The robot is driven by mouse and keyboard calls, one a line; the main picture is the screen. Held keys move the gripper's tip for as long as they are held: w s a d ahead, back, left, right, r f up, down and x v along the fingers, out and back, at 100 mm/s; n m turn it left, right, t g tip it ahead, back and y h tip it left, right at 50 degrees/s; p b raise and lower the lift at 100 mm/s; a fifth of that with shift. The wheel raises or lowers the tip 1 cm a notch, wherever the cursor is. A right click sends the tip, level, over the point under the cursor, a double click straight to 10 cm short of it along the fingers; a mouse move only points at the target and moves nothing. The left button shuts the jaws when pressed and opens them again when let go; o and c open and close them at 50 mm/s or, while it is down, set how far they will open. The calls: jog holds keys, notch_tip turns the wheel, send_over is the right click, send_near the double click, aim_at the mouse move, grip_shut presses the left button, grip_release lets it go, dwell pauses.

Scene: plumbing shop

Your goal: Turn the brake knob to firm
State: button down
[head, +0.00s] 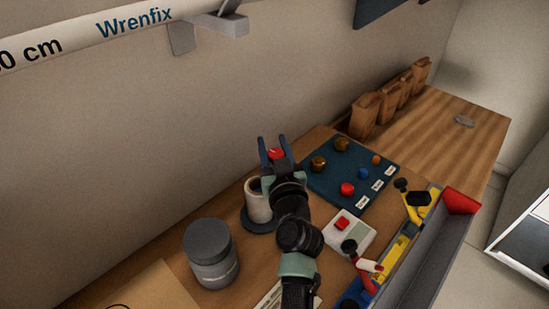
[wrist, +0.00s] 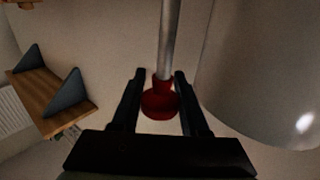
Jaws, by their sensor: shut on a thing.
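A red knob (head: 276,153) shows between the fingers of my gripper (head: 272,139) in the head view. In the wrist view the red knob (wrist: 160,101) sits at the end of a grey metal rod (wrist: 170,40). My gripper (wrist: 159,73) has one finger on each side of the knob and is shut on it. I take this to be the brake knob. No firm or soft marking can be read, so its setting cannot be told. My arm hides part of the bench below it.
A mug (head: 256,205) on a dark coaster stands left of my gripper, with a grey jar (head: 210,255) nearby. Right are a blue board (head: 332,190) with several knobs, a white box (head: 358,238) with a red button, and a grey tool tray (head: 435,255). Paper bags (head: 364,117) stand behind.

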jog(key=n+y+b, duration=0.1)
jog(key=b, duration=0.1)
jog(key=shift+a+b, duration=0.1)
jog(key=shift+b, duration=0.3)
jog(key=shift+r+y, duration=0.15)
jog(key=shift+y, duration=0.25)
jog(key=shift+c, duration=2.2)
grip_release()
jog(key=shift+s+f, duration=0.1)
jog(key=shift+f, duration=0.1)
